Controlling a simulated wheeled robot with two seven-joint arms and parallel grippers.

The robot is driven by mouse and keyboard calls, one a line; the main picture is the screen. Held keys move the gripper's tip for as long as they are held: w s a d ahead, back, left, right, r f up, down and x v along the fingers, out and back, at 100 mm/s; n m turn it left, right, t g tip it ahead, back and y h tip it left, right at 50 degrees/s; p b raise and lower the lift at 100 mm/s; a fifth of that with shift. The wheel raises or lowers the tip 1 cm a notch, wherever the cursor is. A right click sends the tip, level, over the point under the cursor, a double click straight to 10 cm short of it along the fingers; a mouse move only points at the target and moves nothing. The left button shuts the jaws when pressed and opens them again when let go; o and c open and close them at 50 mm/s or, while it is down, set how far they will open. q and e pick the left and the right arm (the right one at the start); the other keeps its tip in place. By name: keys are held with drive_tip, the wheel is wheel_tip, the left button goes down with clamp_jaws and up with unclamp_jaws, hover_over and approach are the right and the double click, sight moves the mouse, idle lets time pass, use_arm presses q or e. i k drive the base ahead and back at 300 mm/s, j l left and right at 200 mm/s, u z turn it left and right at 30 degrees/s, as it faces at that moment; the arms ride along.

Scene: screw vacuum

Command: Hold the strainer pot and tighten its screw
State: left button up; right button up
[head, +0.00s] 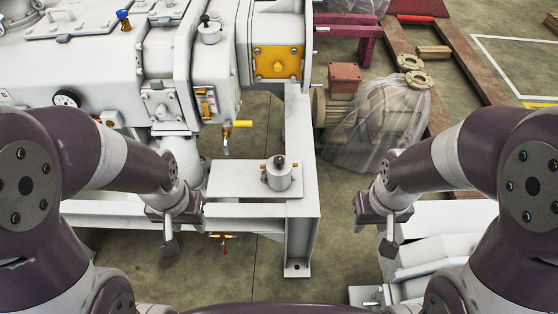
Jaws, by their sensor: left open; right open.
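The strainer pot (279,177) is a small white-grey cylinder standing upright on a flat white plate of the machine frame. A dark screw (279,160) sits on top of its lid, and a brass-coloured fitting shows at its side. My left gripper (170,246) is open and empty, pointing down to the left of the pot and apart from it. My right gripper (388,248) is open and empty, to the right of the pot and apart from it. The gap between each gripper's fingers is hard to see from this angle.
A large white machine (110,60) with a yellow plate (277,62) fills the upper left. A yellow-handled valve (242,124) is behind the pot. A white frame beam (301,150) runs right of the pot. A plastic-wrapped motor (375,125) stands on the floor at right.

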sight(279, 160)
drive_tip(key=i+j, duration=0.15)
drive_tip(key=j, duration=0.2)
drive_tip(key=i+j, duration=0.15)
drive_tip(key=j, duration=0.15)
drive_tip(key=i+j+z, duration=0.1)
drive_tip(key=j, duration=0.25)
drive_tip(key=i+j, duration=0.2)
drive_tip(key=j, duration=0.15)
drive_tip(key=i+j, duration=0.1)
drive_tip(key=j, duration=0.25)
drive_tip(key=z, duration=1.4)
